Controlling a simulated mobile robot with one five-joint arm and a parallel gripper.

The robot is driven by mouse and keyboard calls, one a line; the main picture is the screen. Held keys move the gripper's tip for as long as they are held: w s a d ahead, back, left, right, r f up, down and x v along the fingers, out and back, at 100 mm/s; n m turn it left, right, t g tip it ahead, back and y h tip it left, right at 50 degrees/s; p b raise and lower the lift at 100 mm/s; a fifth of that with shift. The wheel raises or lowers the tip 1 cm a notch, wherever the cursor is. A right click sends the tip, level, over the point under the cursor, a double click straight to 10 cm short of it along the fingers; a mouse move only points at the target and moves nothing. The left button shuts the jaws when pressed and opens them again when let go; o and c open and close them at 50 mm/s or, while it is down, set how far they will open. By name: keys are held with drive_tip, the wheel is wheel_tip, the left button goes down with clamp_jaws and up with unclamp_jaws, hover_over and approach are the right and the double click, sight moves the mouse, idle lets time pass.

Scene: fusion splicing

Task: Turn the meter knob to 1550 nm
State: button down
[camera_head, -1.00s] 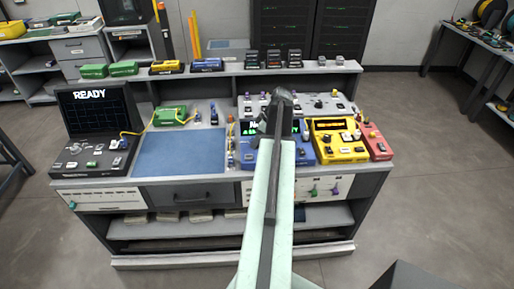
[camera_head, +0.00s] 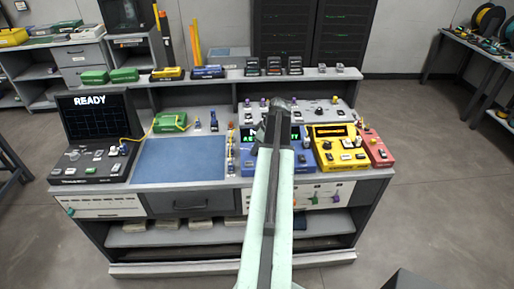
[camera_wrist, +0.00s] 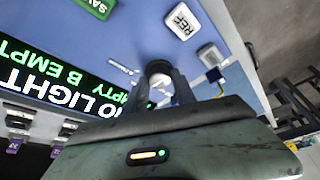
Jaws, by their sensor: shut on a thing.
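The meter is a blue box (camera_head: 302,165) on the bench, partly hidden behind my arm in the head view. In the wrist view its blue face (camera_wrist: 130,25) shows a dark display (camera_wrist: 45,85) reading NO LIGHT, with A and B EMPTY. The knob's pointer and the wavelength marks are too small or hidden to read. In the head view the gripper's fingers are hidden behind the arm.
A grey REF button (camera_wrist: 182,20) and a green SAVE button (camera_wrist: 98,5) are near the knob. A yellow device (camera_head: 340,155) and a red device (camera_head: 378,153) stand right of the meter. A blue mat (camera_head: 180,160) lies left, clear.

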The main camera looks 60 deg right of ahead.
drive_tip(key=m, duration=0.1)
drive_tip(key=m+h, duration=0.1)
drive_tip(key=m, duration=0.2)
drive_tip(key=shift+a+h, duration=0.25)
drive_tip(key=shift+h, duration=0.05)
drive_tip(key=shift+m+g+h, duration=0.6)
drive_tip(key=shift+m+h, duration=0.1)
drive_tip(key=shift+m, duration=1.6)
drive_tip(key=c, duration=1)
unclamp_jaws()
drive_tip(key=shift+r, duration=0.1)
drive_tip(key=p+v, duration=0.7)
drive_tip(key=shift+a+r, duration=0.2)
drive_tip(key=shift+r, duration=0.05)
